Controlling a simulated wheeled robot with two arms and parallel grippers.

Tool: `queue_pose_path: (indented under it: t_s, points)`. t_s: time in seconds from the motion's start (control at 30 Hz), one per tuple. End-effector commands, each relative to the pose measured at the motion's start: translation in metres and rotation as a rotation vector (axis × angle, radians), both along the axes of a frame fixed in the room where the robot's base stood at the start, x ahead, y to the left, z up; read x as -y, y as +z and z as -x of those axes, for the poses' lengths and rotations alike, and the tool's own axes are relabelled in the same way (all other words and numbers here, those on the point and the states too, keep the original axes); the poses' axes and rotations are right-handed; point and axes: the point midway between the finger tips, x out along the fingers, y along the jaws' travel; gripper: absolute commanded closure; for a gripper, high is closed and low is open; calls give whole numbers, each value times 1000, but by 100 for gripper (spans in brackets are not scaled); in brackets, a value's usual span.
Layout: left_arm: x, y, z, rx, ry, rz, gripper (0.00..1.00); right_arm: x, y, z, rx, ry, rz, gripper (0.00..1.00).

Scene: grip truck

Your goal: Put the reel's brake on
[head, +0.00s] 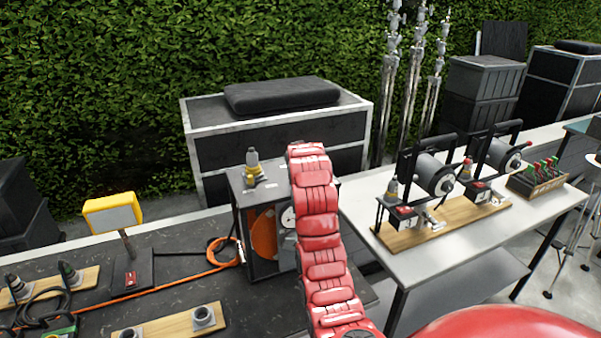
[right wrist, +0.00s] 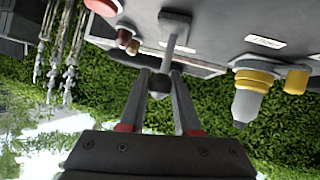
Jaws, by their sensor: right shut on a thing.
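The reel is a dark box (head: 235,205) with an orange drum (head: 264,234) showing in its side, on the black table. My right arm crosses in front of it and hides part of it. In the head view this gripper and the lever are hidden. My left gripper is in neither view.
A yellow-and-grey connector (head: 253,168) stands on the box and shows beside my fingers (right wrist: 250,95). An orange cable (head: 185,281) runs left past a yellow lamp (head: 113,214). A white table (head: 440,262) with two small reels is at right. A hedge is behind.

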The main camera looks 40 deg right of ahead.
Motion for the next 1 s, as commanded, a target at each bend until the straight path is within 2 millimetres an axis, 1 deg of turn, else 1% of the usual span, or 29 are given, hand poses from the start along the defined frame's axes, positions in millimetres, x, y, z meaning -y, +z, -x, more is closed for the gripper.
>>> queue_pose_path:
  t_s: [0.03, 0.1, 0.27, 0.5, 1.0]
  points:
    - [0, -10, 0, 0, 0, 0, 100, 2, -2, -3, -36, -2, -6, 100]
    - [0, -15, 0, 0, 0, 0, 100, 3, -1, -6, -91, -2, -20, 100]
    - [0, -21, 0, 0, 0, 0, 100, 4, 0, -12, -202, -1, -48, 100]
    - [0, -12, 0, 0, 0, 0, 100, 5, -1, -18, -312, -1, -74, 100]
    - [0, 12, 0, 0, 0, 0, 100, 6, -4, -22, -412, 1, -97, 100]
